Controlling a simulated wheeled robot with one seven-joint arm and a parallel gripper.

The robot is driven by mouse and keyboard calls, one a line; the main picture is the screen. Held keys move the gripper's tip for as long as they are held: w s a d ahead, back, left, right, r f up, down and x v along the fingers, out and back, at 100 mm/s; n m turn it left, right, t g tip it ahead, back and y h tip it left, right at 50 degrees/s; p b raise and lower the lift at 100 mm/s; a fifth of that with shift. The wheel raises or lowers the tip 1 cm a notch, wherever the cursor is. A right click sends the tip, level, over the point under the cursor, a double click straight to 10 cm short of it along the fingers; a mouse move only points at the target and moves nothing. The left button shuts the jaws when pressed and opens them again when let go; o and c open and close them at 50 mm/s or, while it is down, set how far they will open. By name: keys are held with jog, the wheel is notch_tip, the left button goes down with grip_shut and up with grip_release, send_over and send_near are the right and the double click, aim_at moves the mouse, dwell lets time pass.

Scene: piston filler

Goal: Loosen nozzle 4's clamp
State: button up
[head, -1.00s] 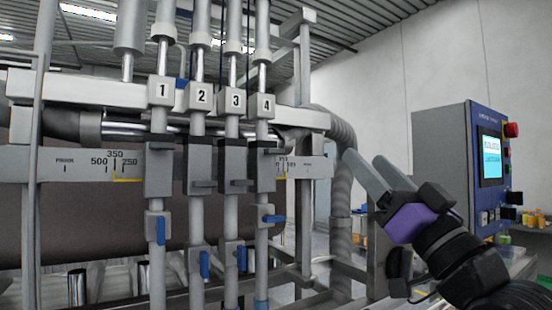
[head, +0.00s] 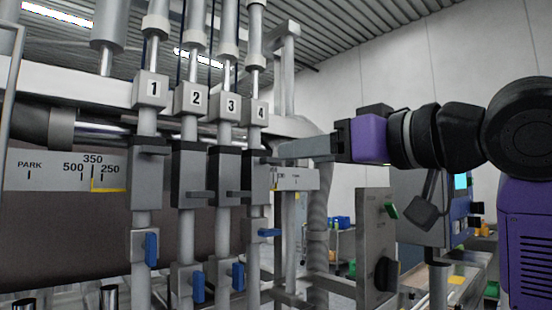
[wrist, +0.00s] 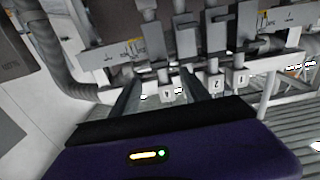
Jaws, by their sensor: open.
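Nozzle 4 (head: 254,210) is the rightmost of the upright nozzles in the head view, under its plate marked 4 (head: 260,111). Its clamp (head: 257,178) is a grey block with a dark top and a small lever at the top right. My gripper (head: 284,153) comes in from the right, level with the clamp's top, with its fingertips close to the lever. I cannot tell whether they touch. In the wrist view my gripper (wrist: 160,88) has its two fingers spread apart, with the number 4 plate (wrist: 168,95) seen between them.
Nozzles 1, 2 and 3 stand close by on the left, with clamps (head: 147,178) and blue valve handles (head: 152,249). A scale plate (head: 296,180) lies just below my fingers. A grey panel with a black knob (head: 384,272) stands below my arm. A control box (head: 425,200) is behind it.

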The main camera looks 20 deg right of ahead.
aim_at(275, 159)
jog(key=shift+p+x, duration=0.55)
jog(key=shift+x, duration=3.3)
jog(key=shift+f, duration=0.15)
grip_shut()
